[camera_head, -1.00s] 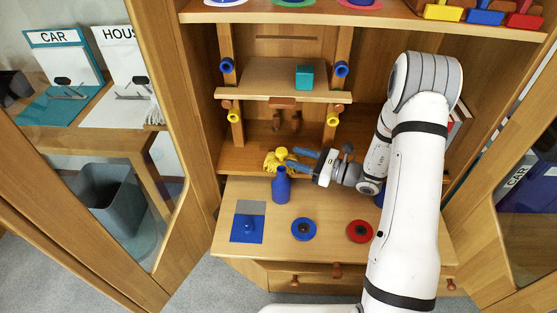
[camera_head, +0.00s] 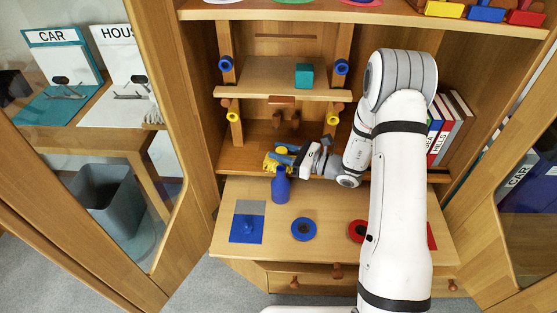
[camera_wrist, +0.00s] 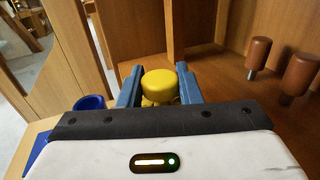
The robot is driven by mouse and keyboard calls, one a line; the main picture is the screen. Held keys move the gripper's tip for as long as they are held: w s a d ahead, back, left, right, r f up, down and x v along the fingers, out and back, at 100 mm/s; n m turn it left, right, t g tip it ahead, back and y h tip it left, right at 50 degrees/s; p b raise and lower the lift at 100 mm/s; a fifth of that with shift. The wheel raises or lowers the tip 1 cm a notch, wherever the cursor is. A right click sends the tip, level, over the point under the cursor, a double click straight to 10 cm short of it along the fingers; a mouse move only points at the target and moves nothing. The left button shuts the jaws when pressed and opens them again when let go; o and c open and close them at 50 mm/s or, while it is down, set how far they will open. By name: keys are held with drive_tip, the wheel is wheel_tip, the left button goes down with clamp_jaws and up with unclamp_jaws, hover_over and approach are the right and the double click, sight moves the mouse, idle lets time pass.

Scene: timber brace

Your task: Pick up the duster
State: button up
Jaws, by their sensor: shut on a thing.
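The yellow duster (camera_head: 270,163) is on the cabinet's lower level, behind the blue bottle (camera_head: 281,186). In the wrist view its round yellow top (camera_wrist: 160,86) sits between the two blue fingers of my gripper (camera_wrist: 160,92). In the head view my gripper (camera_head: 284,155) reaches in from the right, with its fingers at the duster. The fingers are shut on the duster. Its lower part is mostly hidden by the gripper body and the bottle.
The blue bottle stands close in front of my gripper; its rim shows in the wrist view (camera_wrist: 90,103). Wooden pegs (camera_wrist: 259,54) stick out at the right. A shelf with a teal cube (camera_head: 304,75) is above. Blue (camera_head: 303,229) and red (camera_head: 358,231) rings lie on the board in front.

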sight(281, 150)
drive_tip(key=shift+c, duration=0.7)
drive_tip(key=shift+r, duration=0.1)
wheel_tip(281, 150, up, 10)
drive_tip(key=shift+f+p, duration=0.1)
drive_tip(key=shift+p, duration=1.1)
